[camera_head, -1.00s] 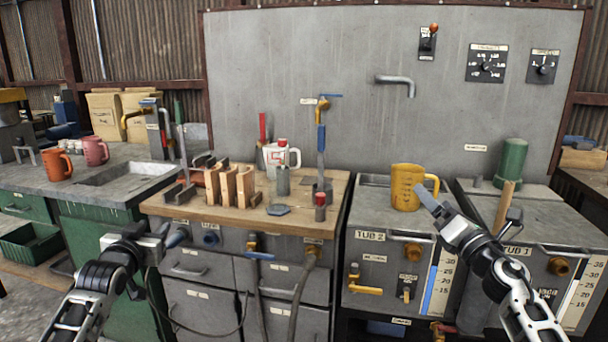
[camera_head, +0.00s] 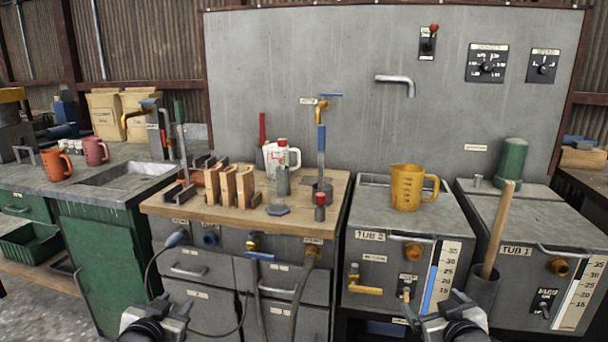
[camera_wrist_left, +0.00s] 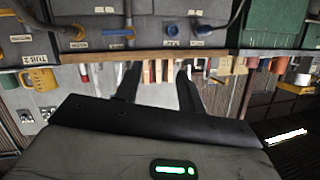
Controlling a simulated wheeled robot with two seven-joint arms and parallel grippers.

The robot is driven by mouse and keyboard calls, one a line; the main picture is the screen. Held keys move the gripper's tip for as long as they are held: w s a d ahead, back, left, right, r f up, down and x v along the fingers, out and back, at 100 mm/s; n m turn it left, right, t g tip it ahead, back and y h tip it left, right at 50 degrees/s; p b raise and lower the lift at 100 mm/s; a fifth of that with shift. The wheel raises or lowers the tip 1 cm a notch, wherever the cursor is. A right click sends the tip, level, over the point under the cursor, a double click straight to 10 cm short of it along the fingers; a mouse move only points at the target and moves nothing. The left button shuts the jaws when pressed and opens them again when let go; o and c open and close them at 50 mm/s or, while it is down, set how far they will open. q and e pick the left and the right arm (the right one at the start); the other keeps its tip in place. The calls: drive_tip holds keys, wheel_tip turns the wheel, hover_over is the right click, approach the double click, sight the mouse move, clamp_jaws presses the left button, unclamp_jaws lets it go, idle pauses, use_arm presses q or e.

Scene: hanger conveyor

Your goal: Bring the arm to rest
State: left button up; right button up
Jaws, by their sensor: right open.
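My left gripper (camera_head: 160,310) shows at the bottom left edge of the head view, low in front of the bench drawers. Its two dark fingers stand apart with nothing between them in the left wrist view (camera_wrist_left: 156,85), so it is open and empty. My right gripper (camera_head: 436,302) is at the bottom edge, right of the middle, low in front of the tubs. It is open, with no object visible in it. Most of both arms lies outside the head view. A yellow measuring jug (camera_head: 407,187) stands upright on Tub 2, apart from both grippers.
The wooden bench top (camera_head: 240,222) holds wooden blocks, a white jug (camera_head: 278,158) and tools. Tub 1 (camera_head: 545,212) is at the right, with a wooden handle (camera_head: 497,230) in a dark holder before it. Orange (camera_head: 57,165) and pink (camera_head: 95,151) mugs stand left. A hose hangs near my left gripper.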

use_arm(q)
drive_tip(key=s+d+f+g+h, duration=0.1)
drive_tip(key=s+d+f, duration=0.2)
drive_tip(key=s, duration=0.6)
drive_tip(key=s+d+f+g+h, duration=0.1)
drive_tip(key=s+d+f, duration=0.2)
drive_tip(key=s, duration=0.7)
drive_tip(key=s+d+f+g+h, duration=0.1)
drive_tip(key=s+d+f+g, duration=0.1)
drive_tip(key=s+d+f, duration=0.2)
drive_tip(key=s+d, duration=0.3)
drive_tip(key=s, duration=0.3)
drive_tip(key=shift+n, duration=0.4)
use_arm(e)
drive_tip(key=s+a+f+g+y, duration=0.1)
drive_tip(key=s+a+f, duration=0.2)
drive_tip(key=s, duration=0.6)
drive_tip(key=s+a+f+g+y, duration=0.1)
drive_tip(key=s+a+f, duration=0.2)
drive_tip(key=s, duration=0.7)
drive_tip(key=s+a+f+g+y, duration=0.1)
drive_tip(key=s+a+f+g, duration=0.1)
drive_tip(key=s+a, duration=0.5)
drive_tip(key=s+f, duration=0.1)
drive_tip(key=s, duration=0.2)
drive_tip(key=shift+f+m, duration=0.4)
use_arm(q)
drive_tip(key=shift+d, duration=0.1)
use_arm(e)
drive_tip(key=shift+a, duration=0.1)
